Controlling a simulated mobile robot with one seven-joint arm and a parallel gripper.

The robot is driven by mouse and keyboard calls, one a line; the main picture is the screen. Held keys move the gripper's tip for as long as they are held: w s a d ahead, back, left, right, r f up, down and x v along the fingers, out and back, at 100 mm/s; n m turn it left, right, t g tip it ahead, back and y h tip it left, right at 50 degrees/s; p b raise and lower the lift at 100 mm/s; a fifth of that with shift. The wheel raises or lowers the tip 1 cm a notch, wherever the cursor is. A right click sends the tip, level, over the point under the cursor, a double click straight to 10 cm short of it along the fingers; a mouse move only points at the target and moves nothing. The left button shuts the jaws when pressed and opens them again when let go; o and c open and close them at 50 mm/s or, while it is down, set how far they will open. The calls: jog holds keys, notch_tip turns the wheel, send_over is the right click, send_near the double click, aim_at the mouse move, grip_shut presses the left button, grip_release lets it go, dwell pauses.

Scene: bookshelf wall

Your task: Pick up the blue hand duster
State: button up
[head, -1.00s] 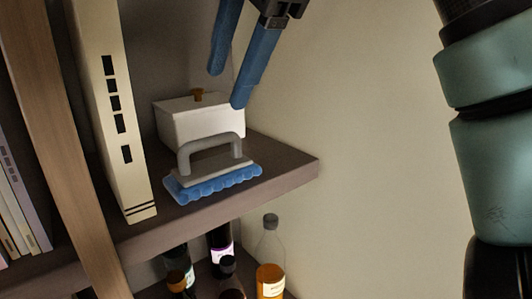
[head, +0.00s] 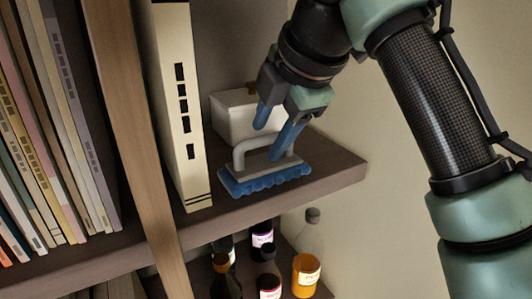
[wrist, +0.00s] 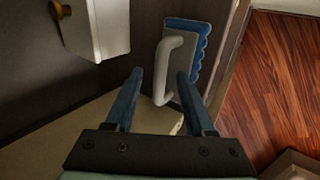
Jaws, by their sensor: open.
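The blue hand duster (head: 262,182) lies on the shelf with its bristles down and its grey arched handle up. It also shows in the wrist view (wrist: 186,50), ahead of my fingers. My gripper (head: 272,140) is open and empty, with blue fingers pointing down. In the head view its fingertips are at the handle, one on each side in the picture. In the wrist view the near end of the handle appears between the fingertips (wrist: 160,75). I cannot tell whether a finger touches it. The fingers and arm hide little of the duster.
A white box (head: 231,117) with a brown knob stands behind the duster. A tall cream book or binder (head: 180,110) stands to its left. Several bottles (head: 305,275) are on the shelf below. The shelf (head: 340,168) has bare room to the right.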

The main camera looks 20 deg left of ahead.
grip_shut()
dwell(1.4)
